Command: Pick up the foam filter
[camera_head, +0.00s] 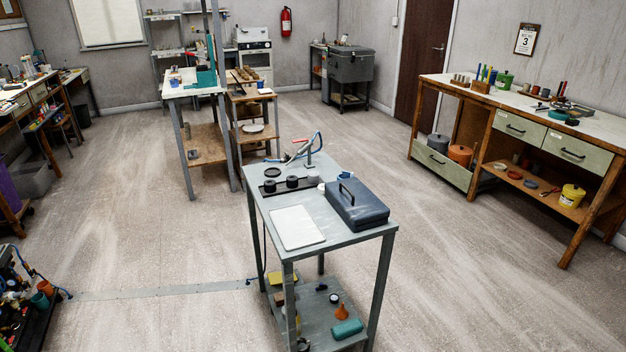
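I cannot single out the foam filter for sure at this distance. On the grey metal stand (336,228) in the middle, small dark round pieces (292,181) stand on a black strip at its back left; I cannot tell whether one is a foam filter. The stand's lower shelf (318,315) holds small items, among them a teal roll-shaped piece (347,329) and an orange cone-like piece (341,311). Neither of my grippers shows in the head view.
A dark blue case (357,205) and a pale flat sheet (297,227) lie on the stand. A long workbench (535,107) stands at the right, with several items. More tables stand at the back and left. The floor (480,270) around the stand is mostly clear.

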